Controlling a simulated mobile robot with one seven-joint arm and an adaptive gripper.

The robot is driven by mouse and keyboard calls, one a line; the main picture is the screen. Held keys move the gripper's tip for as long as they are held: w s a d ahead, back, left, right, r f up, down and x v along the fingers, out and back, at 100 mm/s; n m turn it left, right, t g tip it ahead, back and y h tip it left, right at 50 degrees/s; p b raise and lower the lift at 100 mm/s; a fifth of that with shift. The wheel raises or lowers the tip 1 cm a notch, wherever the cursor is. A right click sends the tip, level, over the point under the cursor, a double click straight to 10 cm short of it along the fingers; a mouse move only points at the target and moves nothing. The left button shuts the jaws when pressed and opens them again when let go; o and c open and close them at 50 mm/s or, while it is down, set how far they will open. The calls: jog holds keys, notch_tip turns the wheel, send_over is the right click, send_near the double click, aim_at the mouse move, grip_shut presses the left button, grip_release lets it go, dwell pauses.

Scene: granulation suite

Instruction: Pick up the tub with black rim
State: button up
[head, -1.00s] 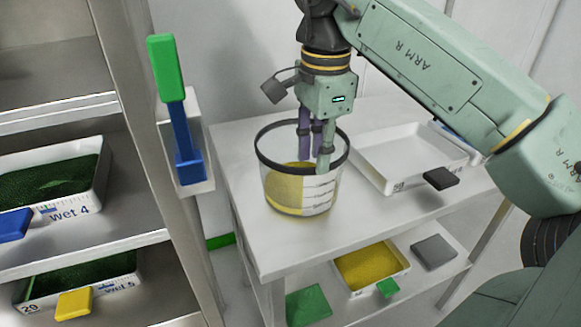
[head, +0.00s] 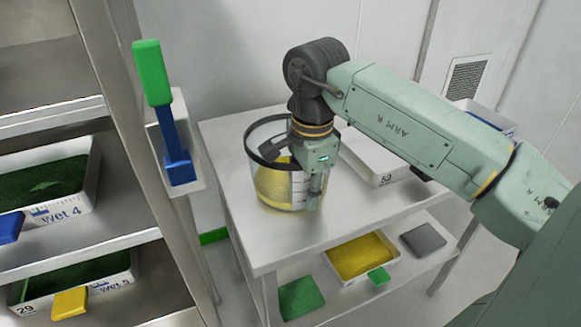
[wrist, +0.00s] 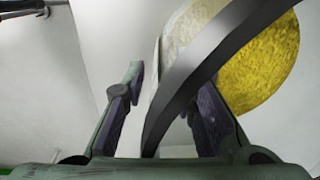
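The tub with black rim (head: 272,189) is clear-walled, holds yellow material and stands upright on the white table top (head: 238,150). My gripper (head: 312,203) points down at the tub's front right side and covers part of its rim and wall. In the wrist view, the black rim (wrist: 205,62) and clear wall run between the two fingers of my gripper (wrist: 168,110). The fingers are apart, with a gap visible on the left side of the wall. Yellow material shows inside the tub at the upper right.
A white tray (head: 372,168) stands right of the tub, partly behind my arm. On the lower shelf are a yellow-filled tray (head: 392,262), a green block (head: 301,298) and a grey block (head: 423,240). A rack with green-filled trays (head: 92,180) stands at the left.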

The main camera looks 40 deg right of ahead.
jog(key=shift+c, duration=0.2)
grip_shut()
dwell(0.8)
